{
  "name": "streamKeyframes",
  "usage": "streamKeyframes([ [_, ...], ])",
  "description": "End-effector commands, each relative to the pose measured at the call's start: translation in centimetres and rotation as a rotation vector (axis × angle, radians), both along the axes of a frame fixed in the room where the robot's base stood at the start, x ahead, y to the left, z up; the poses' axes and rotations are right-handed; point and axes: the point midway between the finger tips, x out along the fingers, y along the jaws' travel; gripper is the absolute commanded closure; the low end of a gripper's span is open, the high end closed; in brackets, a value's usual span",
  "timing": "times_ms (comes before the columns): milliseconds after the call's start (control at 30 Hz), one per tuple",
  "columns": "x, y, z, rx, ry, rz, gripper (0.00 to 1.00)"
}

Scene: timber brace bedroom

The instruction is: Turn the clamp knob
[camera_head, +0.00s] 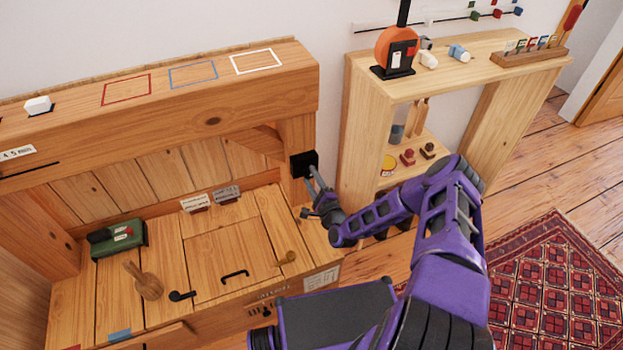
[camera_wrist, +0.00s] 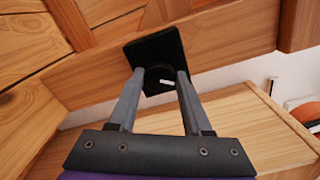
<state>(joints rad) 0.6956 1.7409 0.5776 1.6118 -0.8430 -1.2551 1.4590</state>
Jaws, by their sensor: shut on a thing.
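The clamp knob (camera_wrist: 158,79) is a dark round knob with a short white mark on it. It sits on a black square plate (camera_wrist: 157,50), which is fixed to the side of a wooden post and also shows in the head view (camera_head: 304,163). My gripper (camera_wrist: 160,80) is shut on the knob, with one grey finger on each side of it. In the head view my gripper (camera_head: 314,178) reaches the plate from the lower right, and the knob itself is hidden there by the plate and fingers.
A wooden bench (camera_head: 215,240) with a green box (camera_head: 118,239), a wooden paddle (camera_head: 146,283) and black handles lies at left. A shelf unit (camera_head: 357,110) stands close behind my arm, with an orange round device (camera_head: 384,52) on top. A red patterned rug (camera_head: 555,285) covers the floor at right.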

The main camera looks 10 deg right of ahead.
Motion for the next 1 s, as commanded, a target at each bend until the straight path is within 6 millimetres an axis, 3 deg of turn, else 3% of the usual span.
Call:
streamKeyframes([
  [500, 0.1, -0.01, 0.19, 0.358, 0.068, 0.0, 1.0],
  [1000, 0.13, -0.01, 0.26, 0.438, 0.083, 0.001, 1.0],
])
